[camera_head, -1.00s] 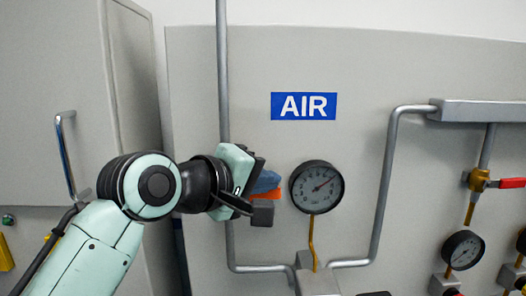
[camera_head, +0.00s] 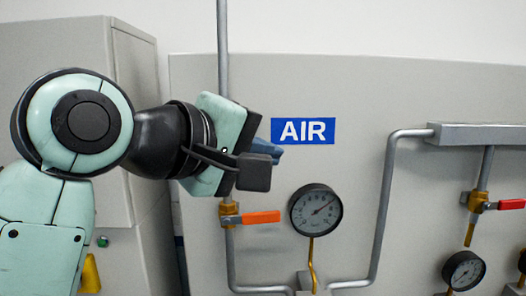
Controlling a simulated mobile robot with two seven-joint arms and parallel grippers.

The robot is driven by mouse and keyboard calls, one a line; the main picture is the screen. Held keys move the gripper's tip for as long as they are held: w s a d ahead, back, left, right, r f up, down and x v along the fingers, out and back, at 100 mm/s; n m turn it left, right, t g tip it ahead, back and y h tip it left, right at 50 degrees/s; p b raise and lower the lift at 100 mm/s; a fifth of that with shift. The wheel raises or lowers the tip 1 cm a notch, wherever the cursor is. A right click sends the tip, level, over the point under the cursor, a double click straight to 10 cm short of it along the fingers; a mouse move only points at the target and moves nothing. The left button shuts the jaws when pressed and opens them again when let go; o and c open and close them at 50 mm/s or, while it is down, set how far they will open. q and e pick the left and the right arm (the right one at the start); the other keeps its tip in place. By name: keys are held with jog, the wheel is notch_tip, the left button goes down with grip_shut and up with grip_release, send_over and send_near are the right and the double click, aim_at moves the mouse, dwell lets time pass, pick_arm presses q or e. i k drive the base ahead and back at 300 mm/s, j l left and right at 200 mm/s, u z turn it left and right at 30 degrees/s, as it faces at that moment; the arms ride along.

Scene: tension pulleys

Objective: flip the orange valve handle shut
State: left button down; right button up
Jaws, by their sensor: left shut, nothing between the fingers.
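The orange valve handle (camera_head: 256,217) sticks out to the right, level, from a brass valve (camera_head: 229,214) on the vertical grey pipe. It lies across the pipe. My left gripper (camera_head: 262,160) is above the handle and in front of the pipe, apart from the handle in the picture. Its dark and blue fingers are shut with nothing between them. The gripper body hides part of the pipe above the valve. My right gripper is not in view.
A pressure gauge (camera_head: 316,211) sits just right of the handle. A blue AIR sign (camera_head: 303,131) is on the panel above. A bent grey pipe (camera_head: 387,190) and a red-handled valve (camera_head: 510,204) are farther right. A grey cabinet (camera_head: 62,50) stands at the left.

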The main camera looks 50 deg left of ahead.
aim_at(250, 219)
jog(key=k+l, duration=0.2)
jog(key=l, duration=0.2)
jog(key=k+l, duration=0.2)
jog(key=l, duration=0.2)
jog(key=k+l, duration=0.2)
jog(key=l, duration=0.2)
